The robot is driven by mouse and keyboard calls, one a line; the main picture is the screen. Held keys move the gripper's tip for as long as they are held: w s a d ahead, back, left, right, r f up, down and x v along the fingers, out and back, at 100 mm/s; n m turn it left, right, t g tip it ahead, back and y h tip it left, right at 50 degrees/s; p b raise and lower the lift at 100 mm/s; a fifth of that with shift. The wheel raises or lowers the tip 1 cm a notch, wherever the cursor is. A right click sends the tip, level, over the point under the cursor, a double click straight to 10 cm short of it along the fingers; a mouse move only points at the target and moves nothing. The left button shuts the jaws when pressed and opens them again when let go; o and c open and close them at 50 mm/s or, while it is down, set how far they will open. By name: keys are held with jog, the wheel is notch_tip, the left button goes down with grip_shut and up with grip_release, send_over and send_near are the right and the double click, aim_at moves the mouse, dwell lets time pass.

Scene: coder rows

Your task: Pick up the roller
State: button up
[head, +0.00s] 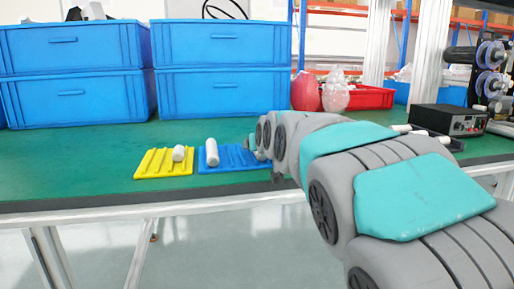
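A white roller (212,153) stands or leans on the blue ribbed tray (235,163) on the green bench. A shorter white roller (179,153) rests on the yellow ribbed tray (152,165) to the left. My arm reaches in from the right, and its far end is over the right side of the blue tray. My gripper (252,143) shows only as a small part at that end, right of the roller on the blue tray and apart from it. The arm's links hide most of it, so its fingers cannot be made out.
Stacked blue bins (72,97) and (222,93) more blue bins stand behind the trays. A red bin (370,97) with bagged items is at the back right. A black box device (450,120) sits farther right. The green bench (70,165) is clear at left.

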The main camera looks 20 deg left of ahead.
jog(key=shift+c, duration=0.2)
grip_shut()
dwell(0.4)
